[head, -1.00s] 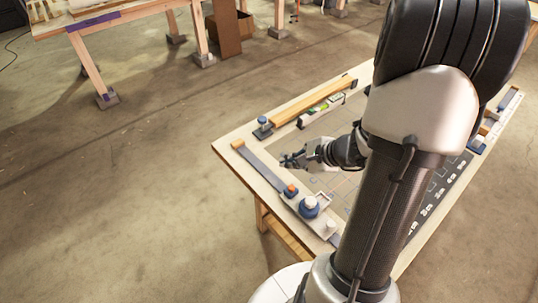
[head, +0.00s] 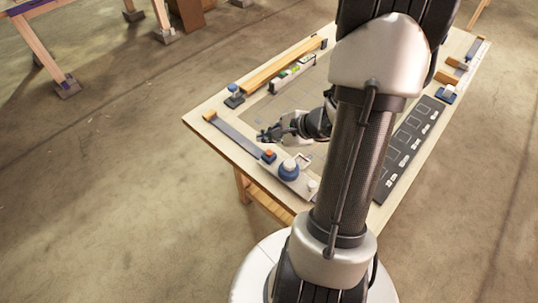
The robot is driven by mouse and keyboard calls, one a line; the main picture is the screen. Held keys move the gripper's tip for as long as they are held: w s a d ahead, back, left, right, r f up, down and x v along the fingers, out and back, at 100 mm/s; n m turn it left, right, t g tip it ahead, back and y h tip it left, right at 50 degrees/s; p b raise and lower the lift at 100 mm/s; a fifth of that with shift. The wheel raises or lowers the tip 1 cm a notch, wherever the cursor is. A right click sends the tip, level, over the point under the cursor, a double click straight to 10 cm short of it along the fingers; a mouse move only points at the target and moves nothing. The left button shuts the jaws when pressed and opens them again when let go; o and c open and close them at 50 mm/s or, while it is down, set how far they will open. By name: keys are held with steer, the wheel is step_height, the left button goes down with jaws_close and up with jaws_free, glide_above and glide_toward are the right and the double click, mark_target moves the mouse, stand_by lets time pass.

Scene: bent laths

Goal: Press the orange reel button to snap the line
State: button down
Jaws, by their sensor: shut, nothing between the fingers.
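The orange reel button (head: 269,153) sits on a small blue block near the left front edge of the worktable. Beside it is a blue reel with a white top (head: 289,168), on a light plate. My gripper (head: 263,136) is shut and empty, its dark fingers pointing left above the table, a little beyond the button in the picture. It looks apart from the button, but its height is hard to judge. The line itself is too fine to make out in the head view.
A grey metal strip (head: 238,134) runs along the table's left edge. A long wooden lath (head: 285,67) and a level (head: 296,70) lie at the back. A dark board with outlined shapes (head: 408,150) lies at the right. My arm hides the table's middle.

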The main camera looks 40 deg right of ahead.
mark_target(268, 154)
steer(key=shift+f+b, duration=1.6)
steer(key=shift+f, duration=0.4)
steer(key=shift+f, duration=0.1)
steer(key=shift+f+b, duration=0.35)
steer(key=shift+b, duration=0.3)
steer(key=shift+f+b, duration=0.6)
steer(key=shift+b, duration=0.15)
steer(key=shift+r, duration=0.15)
stand_by(0.5)
steer(key=shift+r+p, duration=0.7)
steer(key=shift+r, duration=0.2)
steer(key=shift+r, duration=0.15)
step_height(268, 154, up, 5)
steer(key=p, duration=0.3)
steer(key=shift+p, duration=0.4)
